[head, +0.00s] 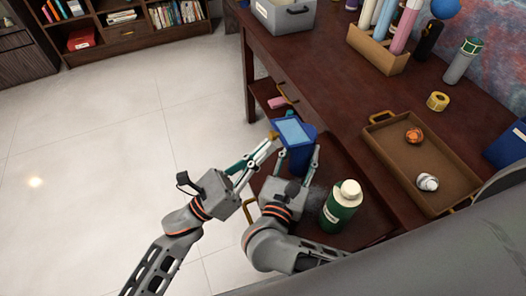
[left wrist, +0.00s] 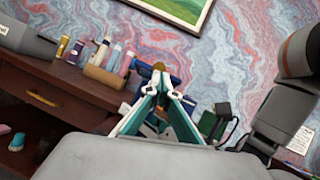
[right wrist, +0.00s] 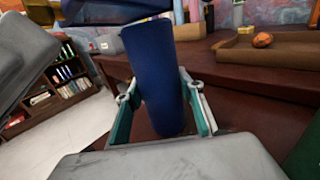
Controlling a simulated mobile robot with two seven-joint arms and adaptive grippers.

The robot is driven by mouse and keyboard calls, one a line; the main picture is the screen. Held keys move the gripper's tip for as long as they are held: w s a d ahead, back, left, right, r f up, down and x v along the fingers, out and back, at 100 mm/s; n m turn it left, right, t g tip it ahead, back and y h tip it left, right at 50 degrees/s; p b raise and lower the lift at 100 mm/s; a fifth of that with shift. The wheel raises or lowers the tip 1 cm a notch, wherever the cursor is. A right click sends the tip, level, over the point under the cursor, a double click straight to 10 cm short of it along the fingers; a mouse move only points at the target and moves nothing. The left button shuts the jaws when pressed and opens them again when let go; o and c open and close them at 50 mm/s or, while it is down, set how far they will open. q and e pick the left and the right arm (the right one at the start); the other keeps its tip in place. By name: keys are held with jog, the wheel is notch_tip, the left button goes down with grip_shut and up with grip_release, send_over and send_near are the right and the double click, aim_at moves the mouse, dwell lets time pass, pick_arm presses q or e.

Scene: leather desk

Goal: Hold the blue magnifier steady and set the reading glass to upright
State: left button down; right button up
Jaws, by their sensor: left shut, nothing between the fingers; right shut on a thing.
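The blue magnifier (head: 301,160) has a dark blue body, which also fills the middle of the right wrist view (right wrist: 155,75). Its reading glass (head: 293,131) is a pale blue pane in a blue frame, lying tilted over the top of the body. A small gold-brown piece (head: 273,136) shows at the pane's left edge. My right gripper (right wrist: 160,112) is shut on the body, one finger on each side. My left gripper (left wrist: 158,78) is shut and empty, its tips at the gold-brown piece; whether they touch it I cannot tell.
A green bottle with a cream cap (head: 341,207) stands close right of my right gripper. A brown tray (head: 424,173) with two small balls lies further right. A grey box (head: 284,14) and a tube holder (head: 378,50) stand at the back. The desk's middle is clear.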

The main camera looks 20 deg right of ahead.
pick_arm(q)
jog(key=shift+r, duration=0.25)
jog(key=shift+r+m+g+y, duration=0.3)
jog(key=shift+r+g+y, duration=0.1)
jog(key=shift+r+y, duration=0.2)
notch_tip(320, 180, up, 10)
jog(key=f, duration=0.1)
send_over(289, 135)
jog(key=shift+r, duration=0.25)
dwell(1.1)
